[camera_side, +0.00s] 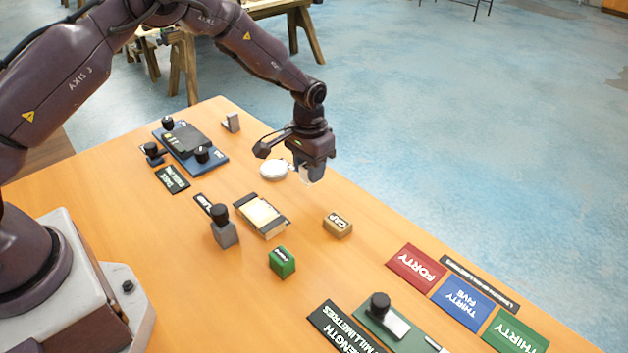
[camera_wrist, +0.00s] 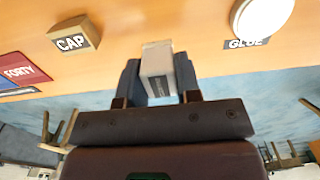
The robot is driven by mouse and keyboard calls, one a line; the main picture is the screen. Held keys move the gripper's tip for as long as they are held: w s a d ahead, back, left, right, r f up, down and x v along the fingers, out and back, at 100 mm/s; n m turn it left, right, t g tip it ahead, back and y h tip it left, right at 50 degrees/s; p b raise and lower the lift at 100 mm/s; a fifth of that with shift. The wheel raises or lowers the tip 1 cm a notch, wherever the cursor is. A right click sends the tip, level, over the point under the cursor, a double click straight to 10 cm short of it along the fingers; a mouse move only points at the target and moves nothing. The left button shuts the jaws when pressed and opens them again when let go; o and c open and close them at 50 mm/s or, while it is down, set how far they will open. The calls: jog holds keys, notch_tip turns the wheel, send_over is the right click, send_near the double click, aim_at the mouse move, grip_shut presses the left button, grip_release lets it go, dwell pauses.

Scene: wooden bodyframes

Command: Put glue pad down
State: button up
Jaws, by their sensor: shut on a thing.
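My gripper (camera_side: 310,168) is near the table's far edge, right of a round white dish (camera_side: 273,169). In the wrist view, my gripper (camera_wrist: 159,80) is shut on a pale block with a grey printed face, which I take to be the glue pad (camera_wrist: 157,58). The glue pad (camera_side: 306,177) is mostly hidden by my fingers in the side view; I cannot tell whether it touches the table. The dish (camera_wrist: 262,17) also shows in the wrist view, beside a dark label reading GLUE (camera_wrist: 246,43), apart from the held block.
A wooden CAP block (camera_side: 338,224), a green block (camera_side: 282,262), a cream tray (camera_side: 260,215) and a grey block with a black knob (camera_side: 223,228) stand nearer on the table (camera_side: 180,290). A blue fixture (camera_side: 190,148) is at left. Coloured number mats (camera_side: 462,300) lie at right.

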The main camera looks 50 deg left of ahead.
aim_at(314, 195)
jog(key=shift+w+f, duration=0.5)
jog(key=shift+f, duration=0.05)
jog(key=shift+w+f, duration=0.15)
jog(key=shift+f, duration=1.55)
jog(key=shift+f, duration=0.15)
jog(key=o, duration=0.9)
